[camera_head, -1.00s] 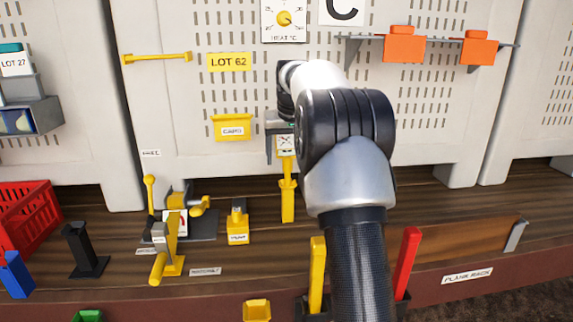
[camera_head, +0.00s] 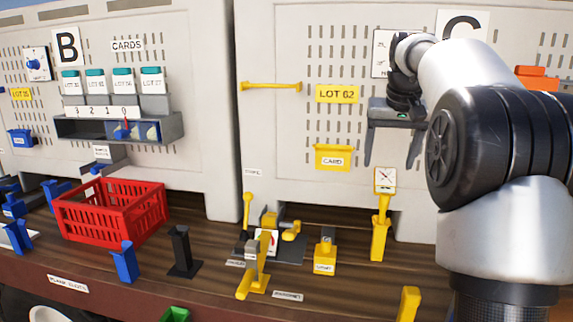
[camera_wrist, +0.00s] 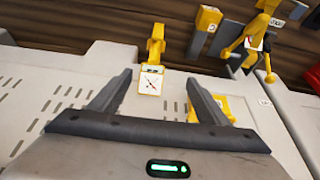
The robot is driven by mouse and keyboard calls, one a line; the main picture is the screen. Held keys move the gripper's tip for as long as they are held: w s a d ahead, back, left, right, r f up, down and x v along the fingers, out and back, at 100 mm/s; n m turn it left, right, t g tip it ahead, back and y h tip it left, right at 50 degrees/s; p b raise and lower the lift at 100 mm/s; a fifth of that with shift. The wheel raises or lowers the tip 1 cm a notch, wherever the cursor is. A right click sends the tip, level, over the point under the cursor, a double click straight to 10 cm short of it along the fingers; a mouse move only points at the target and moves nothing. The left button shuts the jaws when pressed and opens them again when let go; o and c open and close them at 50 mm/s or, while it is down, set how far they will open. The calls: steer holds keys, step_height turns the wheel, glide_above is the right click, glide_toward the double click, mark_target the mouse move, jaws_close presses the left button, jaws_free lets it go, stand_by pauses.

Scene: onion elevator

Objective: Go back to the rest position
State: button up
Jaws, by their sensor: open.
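My gripper (camera_head: 393,163) hangs with its two dark fingers spread and pointing down in the head view, in front of the grey pegboard panel. It holds nothing. A yellow stand with a white dial face (camera_head: 385,181) is upright on the wooden bench, just below the fingertips and apart from them. In the wrist view my gripper (camera_wrist: 160,78) is open, and the dial face (camera_wrist: 151,81) shows beyond and between the fingertips. My arm covers the right part of the head view.
A yellow lever device (camera_head: 266,242) and a small yellow block (camera_head: 325,253) stand left of the dial stand. A red crate (camera_head: 112,212), a black post (camera_head: 182,252) and a blue block (camera_head: 124,262) are farther left. A yellow bin (camera_head: 333,157) hangs on the panel.

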steer(key=s+a+r+n+p, duration=0.1)
steer(key=s+a, duration=0.4)
steer(key=s, duration=0.3)
steer(key=s+a+r+n+p, duration=0.1)
steer(key=s+a, duration=0.5)
steer(key=s, duration=0.3)
steer(key=s+a+f, duration=0.2)
steer(key=s+f, duration=0.3)
steer(key=s, duration=0.3)
steer(key=s+a+f+n+t+y+p, duration=0.1)
steer(key=s+a+f, duration=0.2)
steer(key=s+f, duration=0.3)
steer(key=s, duration=0.2)
steer(key=shift+s+f, duration=0.15)
steer(key=shift+s, duration=0.25)
